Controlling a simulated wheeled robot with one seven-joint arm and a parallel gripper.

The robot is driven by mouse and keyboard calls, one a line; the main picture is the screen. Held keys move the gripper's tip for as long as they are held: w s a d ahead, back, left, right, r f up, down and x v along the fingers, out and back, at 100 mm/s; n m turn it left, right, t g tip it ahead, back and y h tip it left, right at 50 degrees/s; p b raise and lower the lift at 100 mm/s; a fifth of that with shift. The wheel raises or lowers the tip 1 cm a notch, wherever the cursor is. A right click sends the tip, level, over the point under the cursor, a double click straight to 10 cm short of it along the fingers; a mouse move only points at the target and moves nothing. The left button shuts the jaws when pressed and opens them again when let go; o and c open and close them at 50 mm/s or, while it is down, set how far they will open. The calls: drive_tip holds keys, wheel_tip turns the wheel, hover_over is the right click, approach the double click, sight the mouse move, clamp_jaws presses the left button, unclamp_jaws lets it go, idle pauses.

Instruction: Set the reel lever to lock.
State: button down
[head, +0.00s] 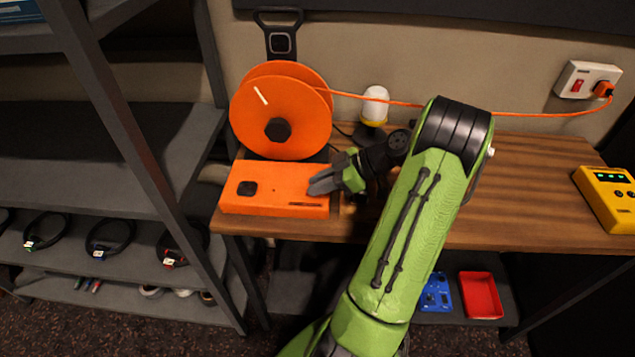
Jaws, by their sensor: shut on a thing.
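The orange cable reel (280,118) stands upright at the left end of the desk. My gripper (318,184) reaches in from the right, low over the right part of the box. Its fingers are shut on the reel lever, which they hide, so I cannot tell the lever's position.
An orange cable (450,107) runs from the reel to a wall socket (588,80). A white-topped lamp (375,103) stands behind my gripper. A yellow device (608,198) sits at the right. A dark shelf rack (120,140) borders the desk's left. The desk's right middle is clear.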

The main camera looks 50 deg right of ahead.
drive_tip(key=shift+f, duration=0.1)
idle(0.5)
drive_tip(key=c, duration=1)
unclamp_jaws()
drive_tip(key=shift+c, duration=0.2)
wheel_tip(320, 180, up, 10)
drive_tip(key=p, duration=0.3)
